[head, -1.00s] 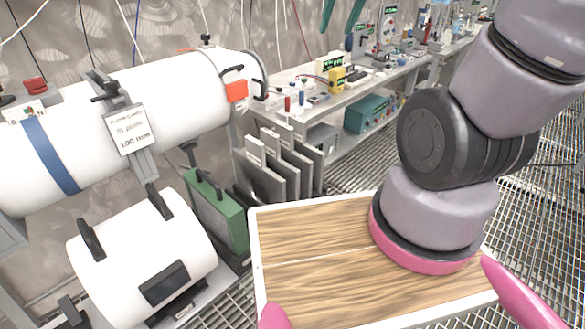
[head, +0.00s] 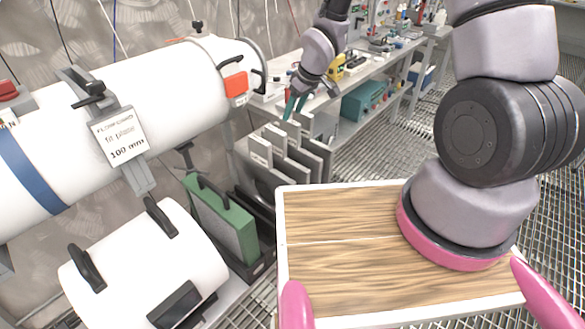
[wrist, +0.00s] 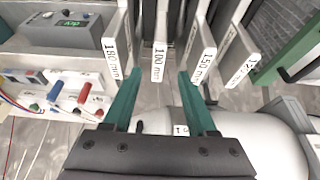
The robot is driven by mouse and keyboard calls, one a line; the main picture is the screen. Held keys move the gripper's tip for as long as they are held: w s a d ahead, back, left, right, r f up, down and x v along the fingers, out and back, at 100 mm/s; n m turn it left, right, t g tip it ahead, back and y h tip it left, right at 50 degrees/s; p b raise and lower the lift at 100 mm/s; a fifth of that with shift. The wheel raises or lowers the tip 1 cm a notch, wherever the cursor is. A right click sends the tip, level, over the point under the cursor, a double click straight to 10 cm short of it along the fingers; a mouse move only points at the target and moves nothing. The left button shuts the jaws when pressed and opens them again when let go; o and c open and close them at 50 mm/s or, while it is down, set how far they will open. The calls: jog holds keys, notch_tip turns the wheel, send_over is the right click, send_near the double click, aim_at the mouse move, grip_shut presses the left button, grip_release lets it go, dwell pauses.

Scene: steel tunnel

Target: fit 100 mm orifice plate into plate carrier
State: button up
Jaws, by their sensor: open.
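The 100 mm orifice plate (wrist: 160,62) stands edge up among several grey plates, with its white label facing the wrist camera. My gripper (wrist: 157,76) is open and empty, with one green finger on each side of that label. I see no contact between fingers and plate. In the head view my gripper (head: 293,105) hangs above the row of plates (head: 285,160). A white pipe (head: 190,95) has a clamp with a sign (head: 119,136) reading "fit plate 100 mm". I cannot tell which part is the plate carrier.
Neighbouring plates (wrist: 112,58) (wrist: 205,66) stand close on both sides. A green block (head: 222,220) with handles sits in a black rack. A shorter white pipe piece (head: 140,265) lies in front. A bench (head: 350,85) holds small parts. My wooden top is bare.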

aim_at(287, 129)
jog(key=x, duration=0.9)
jog(key=shift+d+f, duration=0.2)
jog(key=shift+d, duration=0.1)
jog(key=shift+c, duration=0.3)
grip_shut()
jog(key=shift+r, duration=0.1)
dwell(0.7)
